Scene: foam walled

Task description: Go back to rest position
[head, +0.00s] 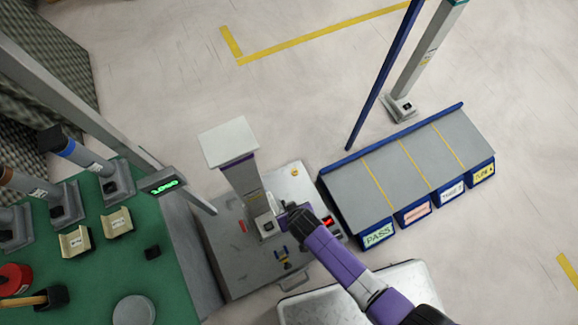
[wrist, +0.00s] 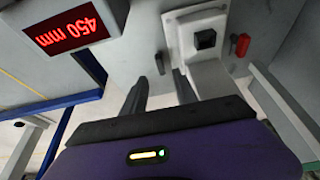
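My gripper (head: 286,216) is at the end of my purple arm, above the grey metal stand near the foot of the grey column (head: 243,185). In the wrist view, its two dark fingers (wrist: 162,88) are apart with nothing between them. Beyond them is a pale block (wrist: 200,70) with a black square button (wrist: 205,39). A small red part (wrist: 240,45) sits beside it. A red display (wrist: 68,30) reading 450 mm appears upside down to the left. I cannot tell whether the fingertips touch the block.
A sloped grey bin rack (head: 400,170) with labelled fronts stands to the right. A green bench (head: 100,275) with posts and small holders is at the left. A green-digit display (head: 163,183) is at its edge.

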